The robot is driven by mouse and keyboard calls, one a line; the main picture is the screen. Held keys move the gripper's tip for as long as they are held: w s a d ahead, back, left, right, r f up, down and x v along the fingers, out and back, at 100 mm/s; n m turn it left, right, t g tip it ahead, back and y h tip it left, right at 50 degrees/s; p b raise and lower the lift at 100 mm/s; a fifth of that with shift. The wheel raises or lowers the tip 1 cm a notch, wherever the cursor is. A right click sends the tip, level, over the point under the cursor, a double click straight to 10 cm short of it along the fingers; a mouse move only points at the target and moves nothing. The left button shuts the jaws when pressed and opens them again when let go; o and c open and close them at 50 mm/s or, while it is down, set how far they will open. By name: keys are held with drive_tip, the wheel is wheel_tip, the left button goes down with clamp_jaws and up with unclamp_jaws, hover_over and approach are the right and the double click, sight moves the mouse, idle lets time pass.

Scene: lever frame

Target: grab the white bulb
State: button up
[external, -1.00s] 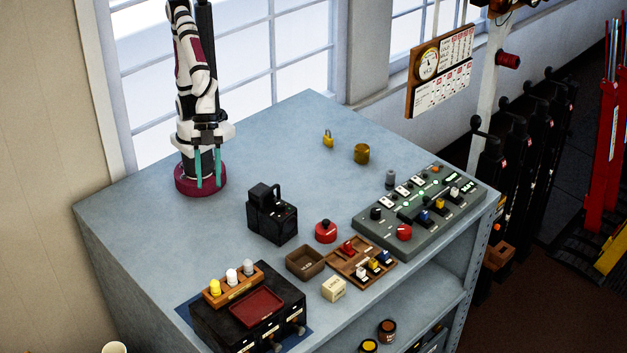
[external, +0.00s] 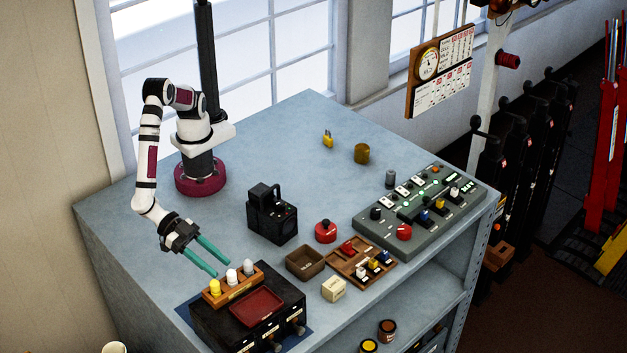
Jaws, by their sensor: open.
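The white bulb (external: 232,276) stands upright in the middle of a wooden holder (external: 236,288) on top of a black drawer box (external: 208,328). A yellow bulb (external: 214,286) stands to its left and a grey bulb (external: 249,267) to its right. My gripper (external: 221,270) is open, with its two teal fingers pointing down and to the right. The fingertips are close above and left of the holder, near the white and yellow bulbs. Nothing is between the fingers that I can see. I cannot tell the exact gap to the bulbs.
A red tray (external: 257,307) lies on the drawer box in front of the holder. A brown open box (external: 305,262), a black device (external: 272,215) and a red button (external: 326,232) stand to the right. The tabletop behind is mostly clear.

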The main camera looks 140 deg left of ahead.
sight(227, 272)
drive_tip(key=x, duration=0.5)
drive_tip(key=shift+w+a+f, duration=0.1)
drive_tip(key=shift+w+a, duration=0.05)
drive_tip(key=shift+a, duration=0.05)
clamp_jaws()
